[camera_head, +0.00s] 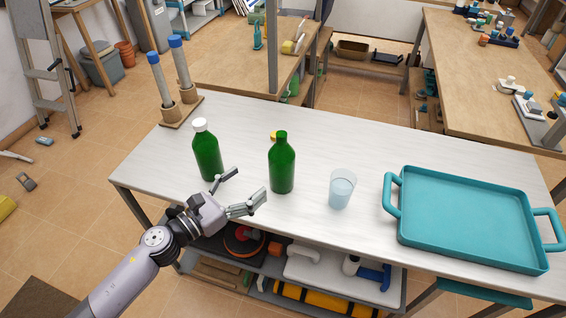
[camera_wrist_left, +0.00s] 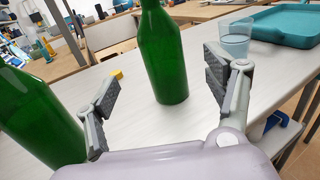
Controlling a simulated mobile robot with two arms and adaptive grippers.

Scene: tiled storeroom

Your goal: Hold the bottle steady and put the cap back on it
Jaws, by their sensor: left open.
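A green bottle (camera_head: 282,165) stands upright on the white table, with no separately coloured cap on its top. Another green bottle (camera_head: 207,153) with a white cap stands to its left. A small yellow piece (camera_head: 273,136), perhaps a cap, lies behind the middle bottle, partly hidden; it also shows in the left wrist view (camera_wrist_left: 116,74). My left gripper (camera_head: 249,185) is open and empty at the table's front edge, pointing at the middle bottle. In the left wrist view the middle bottle (camera_wrist_left: 164,55) stands beyond and between the spread fingers, apart from them. My right gripper is not in view.
A glass of water (camera_head: 341,190) stands right of the middle bottle. A teal tray (camera_head: 465,215) lies empty at the right. Two blue-topped grey posts on a wooden base (camera_head: 178,112) stand at the far left corner. The table behind the bottles is mostly clear.

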